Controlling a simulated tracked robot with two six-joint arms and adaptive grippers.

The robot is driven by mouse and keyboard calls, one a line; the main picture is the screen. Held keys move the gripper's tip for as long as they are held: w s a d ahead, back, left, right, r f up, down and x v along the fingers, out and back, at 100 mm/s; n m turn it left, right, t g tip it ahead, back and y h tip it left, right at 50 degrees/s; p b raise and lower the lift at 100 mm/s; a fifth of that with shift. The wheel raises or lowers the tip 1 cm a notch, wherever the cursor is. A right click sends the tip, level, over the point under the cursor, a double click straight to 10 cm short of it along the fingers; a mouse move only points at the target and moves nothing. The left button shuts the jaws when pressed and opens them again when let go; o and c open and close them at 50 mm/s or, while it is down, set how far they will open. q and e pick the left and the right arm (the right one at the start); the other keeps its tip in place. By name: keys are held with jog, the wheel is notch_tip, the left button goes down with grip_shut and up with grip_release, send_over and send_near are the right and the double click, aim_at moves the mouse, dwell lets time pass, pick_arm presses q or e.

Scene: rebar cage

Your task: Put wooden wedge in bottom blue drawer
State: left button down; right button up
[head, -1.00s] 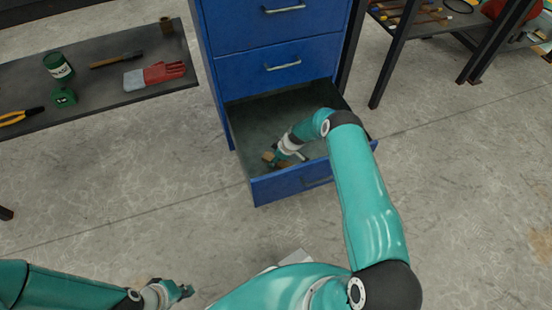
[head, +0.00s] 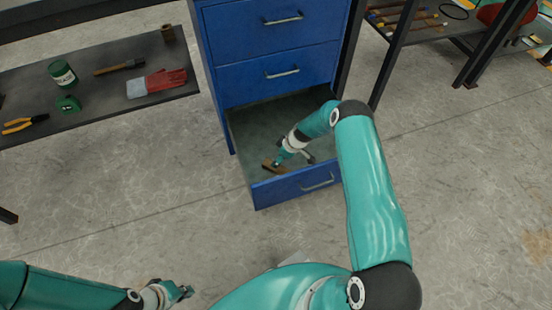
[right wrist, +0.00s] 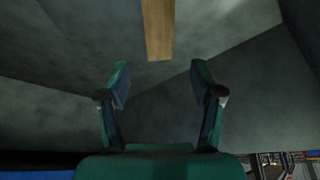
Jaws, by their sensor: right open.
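The blue drawer cabinet (head: 275,45) stands at the centre of the head view. Its bottom drawer (head: 290,186) is pulled out, with a grey interior. The wooden wedge (head: 270,166) lies inside near the drawer's front left; it also shows as a tan strip in the right wrist view (right wrist: 158,30). My right gripper (head: 280,161) is inside the drawer close to the wedge. In the right wrist view its fingers (right wrist: 163,82) are spread and empty, with the wedge beyond the tips. My left gripper (head: 186,290) hangs low at the left, away from the drawer; its finger gap is unclear.
A dark table (head: 110,100) at the left holds a green can (head: 62,74), a hammer (head: 119,67), red gloves (head: 157,83), a green tape measure (head: 68,104) and pliers (head: 25,123). A shelf (head: 415,24) stands at the right. The floor before the drawer is clear.

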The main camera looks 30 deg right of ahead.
jog(key=p+v, duration=0.1)
jog(key=v, duration=0.6)
dwell(0.3)
